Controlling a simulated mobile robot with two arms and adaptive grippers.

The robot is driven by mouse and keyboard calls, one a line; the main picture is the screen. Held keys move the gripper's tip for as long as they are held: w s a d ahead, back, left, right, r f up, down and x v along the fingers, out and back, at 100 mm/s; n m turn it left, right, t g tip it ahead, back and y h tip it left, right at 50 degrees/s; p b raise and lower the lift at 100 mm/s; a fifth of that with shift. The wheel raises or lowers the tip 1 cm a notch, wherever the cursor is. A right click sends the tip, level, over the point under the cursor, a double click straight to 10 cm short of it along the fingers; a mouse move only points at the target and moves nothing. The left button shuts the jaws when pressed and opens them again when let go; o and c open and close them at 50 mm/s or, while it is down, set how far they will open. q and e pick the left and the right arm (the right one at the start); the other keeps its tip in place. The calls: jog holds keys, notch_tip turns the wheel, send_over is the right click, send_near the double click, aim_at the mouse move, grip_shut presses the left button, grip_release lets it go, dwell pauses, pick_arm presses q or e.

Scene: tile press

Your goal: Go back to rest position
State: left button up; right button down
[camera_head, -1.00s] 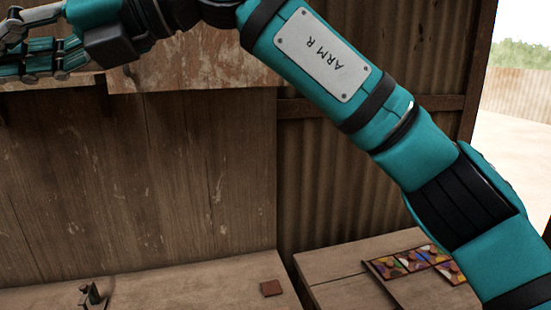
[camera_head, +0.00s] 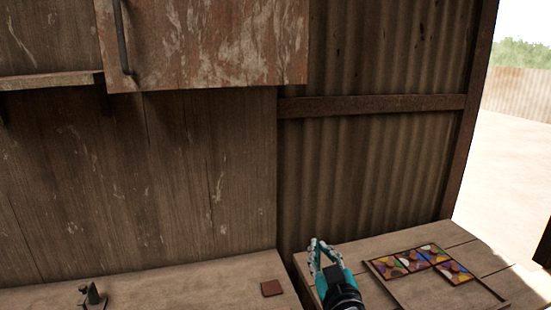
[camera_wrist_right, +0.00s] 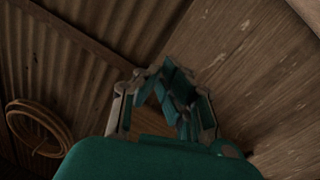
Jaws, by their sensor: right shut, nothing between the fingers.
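My right gripper (camera_head: 318,245) is low in the head view, over the left part of the right-hand table. Its teal and grey fingers point up in the picture, with nothing held. In the right wrist view its fingers (camera_wrist_right: 160,75) meet near the middle, shut and empty, against wooden boards and corrugated metal. My left gripper is in neither view.
A tray (camera_head: 398,291) with several colourful tiles (camera_head: 410,261) lies on the right table (camera_head: 345,250). A small brown tile (camera_head: 271,288) and a small dark metal piece (camera_head: 92,295) are on the left table (camera_head: 190,285). A wall cabinet (camera_head: 205,50) hangs above. A coiled ring (camera_wrist_right: 38,128) shows in the wrist view.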

jog(key=s+d+f+m+g+h, duration=0.1)
jog(key=s+d+f+g, duration=0.3)
jog(key=s+f, duration=0.45)
jog(key=s+d+f+m+g+h, duration=0.1)
jog(key=s+d+f+g, duration=0.4)
jog(key=f, duration=0.6)
jog(key=s+d+f+g, duration=0.1)
jog(key=s+f+g, duration=0.25)
jog(key=s, duration=0.65)
jog(key=s+d+f+g, duration=0.15)
jog(key=s+f, duration=0.35)
jog(key=s, duration=0.5)
notch_tip(320, 180, down, 27)
jog(key=s+g, duration=0.2)
jog(key=s+d+f+g, duration=0.1)
jog(key=s+d+f, duration=0.1)
jog(key=s+f, duration=1.3)
jog(key=shift+s+d+f+b, duration=0.15)
jog(key=shift+s+f+b, duration=0.25)
jog(key=shift+s, duration=0.1)
